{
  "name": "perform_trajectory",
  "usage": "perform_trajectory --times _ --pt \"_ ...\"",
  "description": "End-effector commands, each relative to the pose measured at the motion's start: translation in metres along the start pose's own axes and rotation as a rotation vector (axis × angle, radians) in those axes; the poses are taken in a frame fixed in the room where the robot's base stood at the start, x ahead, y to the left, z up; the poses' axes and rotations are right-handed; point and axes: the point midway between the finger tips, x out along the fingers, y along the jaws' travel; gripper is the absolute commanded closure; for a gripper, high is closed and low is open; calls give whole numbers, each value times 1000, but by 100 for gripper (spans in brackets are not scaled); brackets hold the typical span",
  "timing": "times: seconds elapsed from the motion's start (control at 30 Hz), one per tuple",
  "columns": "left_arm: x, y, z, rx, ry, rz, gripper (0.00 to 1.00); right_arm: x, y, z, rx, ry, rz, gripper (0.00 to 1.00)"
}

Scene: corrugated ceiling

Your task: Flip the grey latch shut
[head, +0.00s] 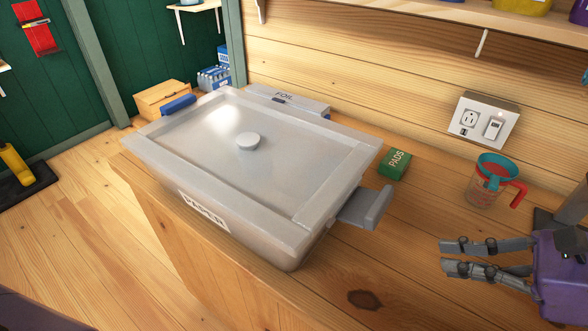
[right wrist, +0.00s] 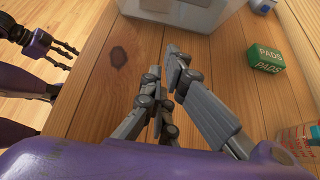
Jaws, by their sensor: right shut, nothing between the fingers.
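The grey latch (head: 368,207) is on the right end of a clear bin (head: 270,238) labelled PAPER. It sticks outward from the bin's side, not folded up against the lid (head: 300,150). A blue latch (head: 178,105) is at the opposite end. My right gripper (head: 443,257) is shut and empty, to the right of the grey latch and nearer the front, not touching it. In the right wrist view its fingers (right wrist: 168,72) point toward the bin. My left gripper (right wrist: 72,58) shows at the upper left there; its jaw state is unclear.
A green PADS box (head: 394,164) sits behind the grey latch. A measuring cup with a red handle (head: 497,180) stands farther right. A FOIL box (head: 290,100) and a wooden box (head: 163,97) lie behind the bin. The counter (head: 340,270) in front of the latch is clear.

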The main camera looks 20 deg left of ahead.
Motion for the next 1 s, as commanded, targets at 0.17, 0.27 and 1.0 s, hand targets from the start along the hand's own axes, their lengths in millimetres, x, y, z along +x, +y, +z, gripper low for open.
perform_trajectory --times 0.17,0.27,1.0 --pt "1 1 -13 2 23 2 51 -1 0 2 -1 -1 -1 100" --pt "1 1 -12 2 22 2 51 0 0 2 -1 -2 0 100" --pt "-14 0 -34 -4 47 3 51 89 0 30 -7 -4 -4 100"
